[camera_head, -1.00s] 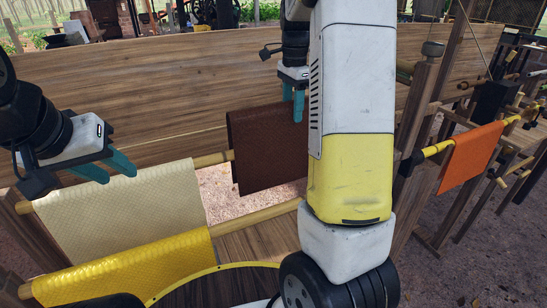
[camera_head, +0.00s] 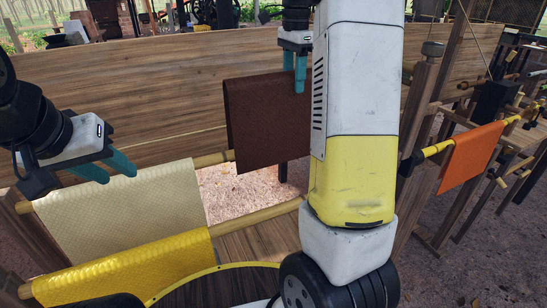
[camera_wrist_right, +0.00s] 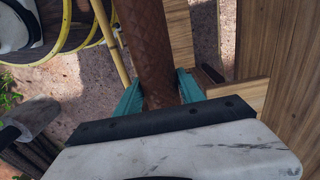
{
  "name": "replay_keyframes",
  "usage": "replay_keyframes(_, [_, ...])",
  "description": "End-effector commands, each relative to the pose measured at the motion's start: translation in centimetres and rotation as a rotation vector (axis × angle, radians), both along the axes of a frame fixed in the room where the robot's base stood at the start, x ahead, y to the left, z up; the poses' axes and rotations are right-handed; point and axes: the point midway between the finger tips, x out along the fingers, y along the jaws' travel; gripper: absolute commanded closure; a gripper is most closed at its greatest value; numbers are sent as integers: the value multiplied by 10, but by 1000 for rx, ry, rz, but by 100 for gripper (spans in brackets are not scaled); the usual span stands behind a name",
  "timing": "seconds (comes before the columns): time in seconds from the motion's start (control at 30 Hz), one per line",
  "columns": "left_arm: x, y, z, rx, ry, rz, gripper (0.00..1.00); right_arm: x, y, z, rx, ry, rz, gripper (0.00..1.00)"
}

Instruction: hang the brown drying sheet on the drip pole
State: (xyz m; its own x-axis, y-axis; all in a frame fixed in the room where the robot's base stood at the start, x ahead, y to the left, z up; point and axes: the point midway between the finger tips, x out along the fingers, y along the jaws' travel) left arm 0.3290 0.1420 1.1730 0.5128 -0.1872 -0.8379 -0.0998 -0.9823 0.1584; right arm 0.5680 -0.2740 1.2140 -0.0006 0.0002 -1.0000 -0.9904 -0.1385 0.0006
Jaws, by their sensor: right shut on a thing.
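The brown sheet (camera_head: 262,125) hangs folded over, in the middle of the head view. My right gripper (camera_head: 294,88) is shut on it at its top. In the right wrist view the brown sheet (camera_wrist_right: 148,45) runs between the two teal fingers of the right gripper (camera_wrist_right: 157,90). My right arm hides the sheet's right side in the head view. A wooden pole (camera_head: 213,159) carries a cream sheet (camera_head: 125,215); its bare right end points toward the brown sheet's left edge. My left gripper (camera_head: 117,177) is open and empty above the cream sheet.
A yellow sheet (camera_head: 130,268) hangs on a lower pole (camera_head: 255,216) in front. An orange sheet (camera_head: 470,155) hangs on a yellow pole at the right, beyond a wooden post (camera_head: 420,95). A plank wall (camera_head: 130,90) stands behind. Gravelly ground shows below the brown sheet.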

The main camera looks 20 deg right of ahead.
Motion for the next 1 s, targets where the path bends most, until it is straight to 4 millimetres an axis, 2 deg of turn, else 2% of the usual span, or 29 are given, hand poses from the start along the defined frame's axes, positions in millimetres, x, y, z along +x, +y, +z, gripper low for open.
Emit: replay_keyframes(1.0, [0, 0, 0, 0, 0, 0, 64, 1, 0, 88, -1, -3, 0, 100])
